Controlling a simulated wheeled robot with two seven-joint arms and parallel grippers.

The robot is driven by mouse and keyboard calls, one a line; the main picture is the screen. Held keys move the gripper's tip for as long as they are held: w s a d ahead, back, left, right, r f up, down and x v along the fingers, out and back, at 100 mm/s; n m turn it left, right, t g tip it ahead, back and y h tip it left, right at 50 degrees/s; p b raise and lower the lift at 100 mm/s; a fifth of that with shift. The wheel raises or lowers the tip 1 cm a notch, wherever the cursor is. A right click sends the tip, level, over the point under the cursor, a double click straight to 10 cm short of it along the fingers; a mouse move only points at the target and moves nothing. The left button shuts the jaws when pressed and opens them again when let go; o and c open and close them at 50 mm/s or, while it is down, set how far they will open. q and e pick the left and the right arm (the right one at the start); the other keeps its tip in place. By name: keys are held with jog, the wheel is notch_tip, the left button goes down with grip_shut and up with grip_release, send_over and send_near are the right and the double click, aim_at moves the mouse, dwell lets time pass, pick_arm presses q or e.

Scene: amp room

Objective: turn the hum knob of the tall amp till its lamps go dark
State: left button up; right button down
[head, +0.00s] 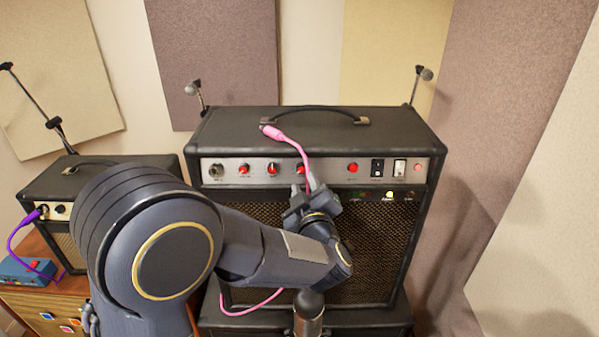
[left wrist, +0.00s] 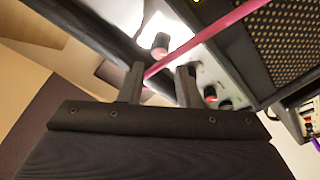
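The tall amp (head: 325,125) is a black cabinet with a silver control panel carrying several red-capped knobs. One knob (head: 353,167) sits apart, left of two switches. I cannot read the labels, so which knob is hum is unclear. My left gripper (head: 312,190) is just below the panel's middle. In the left wrist view its fingers (left wrist: 160,83) stand apart, with a red-and-black knob (left wrist: 160,45) beyond the gap, not gripped. My right gripper is not in view.
A small amp (head: 100,175) and blue pedal (head: 25,270) stand left. A grey cylinder (head: 308,305) stands in front.

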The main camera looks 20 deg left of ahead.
aim_at(301, 170)
pick_arm(q)
jog(key=p+x, duration=0.1)
jog(key=x, duration=0.4)
jog(key=shift+w, duration=0.25)
